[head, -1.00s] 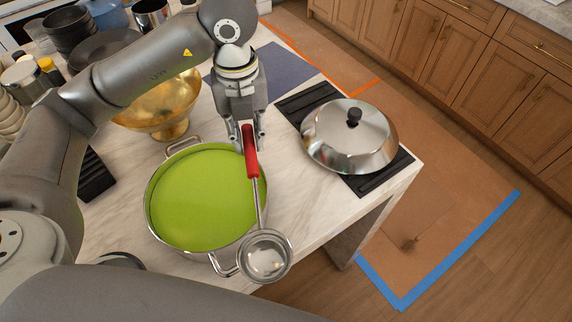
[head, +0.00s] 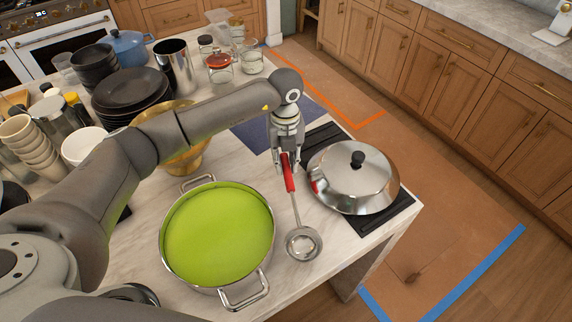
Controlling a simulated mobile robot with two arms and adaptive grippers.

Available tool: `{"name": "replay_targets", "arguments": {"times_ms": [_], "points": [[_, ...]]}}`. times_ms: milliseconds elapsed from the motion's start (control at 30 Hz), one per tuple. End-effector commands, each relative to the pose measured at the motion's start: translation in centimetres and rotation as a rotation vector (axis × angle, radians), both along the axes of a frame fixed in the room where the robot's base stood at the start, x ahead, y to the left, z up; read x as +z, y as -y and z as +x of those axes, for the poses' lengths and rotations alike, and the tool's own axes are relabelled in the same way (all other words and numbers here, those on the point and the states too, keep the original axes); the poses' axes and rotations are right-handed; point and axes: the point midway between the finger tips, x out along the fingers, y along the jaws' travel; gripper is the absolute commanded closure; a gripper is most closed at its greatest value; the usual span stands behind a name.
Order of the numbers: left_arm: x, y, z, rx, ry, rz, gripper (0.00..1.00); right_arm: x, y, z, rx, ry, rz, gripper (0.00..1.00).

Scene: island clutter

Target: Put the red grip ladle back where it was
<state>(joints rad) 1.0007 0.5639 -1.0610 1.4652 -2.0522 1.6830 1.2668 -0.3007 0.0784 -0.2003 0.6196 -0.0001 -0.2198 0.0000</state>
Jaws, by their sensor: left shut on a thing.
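The red grip ladle hangs from my left gripper (head: 286,160), which is shut on its red handle (head: 288,173). The ladle's steel bowl (head: 303,243) is over the marble counter strip to the right of the pot; I cannot tell whether it touches the counter. The steel pot (head: 218,236) with bright green contents stands to the left of the ladle, with its near handle toward me. A domed steel lid (head: 352,180) with a black knob lies on a black slatted mat (head: 390,212) to the right of the ladle. My right gripper is not in view.
A gold bowl (head: 190,158) stands behind the pot. Dark plates (head: 130,90), stacked cups (head: 32,142), a steel canister (head: 175,66) and jars (head: 219,69) crowd the back left. A blue mat (head: 262,132) lies behind my gripper. The counter's front right edge is near the ladle.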

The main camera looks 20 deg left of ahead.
Motion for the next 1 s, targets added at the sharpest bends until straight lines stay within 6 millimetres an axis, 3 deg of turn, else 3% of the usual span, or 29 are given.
{"name": "replay_targets", "arguments": {"times_ms": [233, 667, 700, 867, 1000], "points": [[-2.7, 0.0, 0.2, 0.000, -0.003, 0.001, 1.00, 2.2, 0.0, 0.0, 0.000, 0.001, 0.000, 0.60], [-3.8, 0.0, 0.3, -0.001, 0.000, 0.000, 1.00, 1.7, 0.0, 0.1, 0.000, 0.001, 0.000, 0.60], [-3.8, 0.0, 0.3, -0.001, 0.000, 0.000, 0.75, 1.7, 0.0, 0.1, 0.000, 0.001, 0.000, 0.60], [-3.7, 0.0, 0.3, 0.000, 0.000, 0.001, 0.56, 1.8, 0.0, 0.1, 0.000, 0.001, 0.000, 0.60], [-3.7, 0.0, 0.3, 0.000, 0.000, 0.001, 0.56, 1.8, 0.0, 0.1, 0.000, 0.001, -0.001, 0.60]]}}
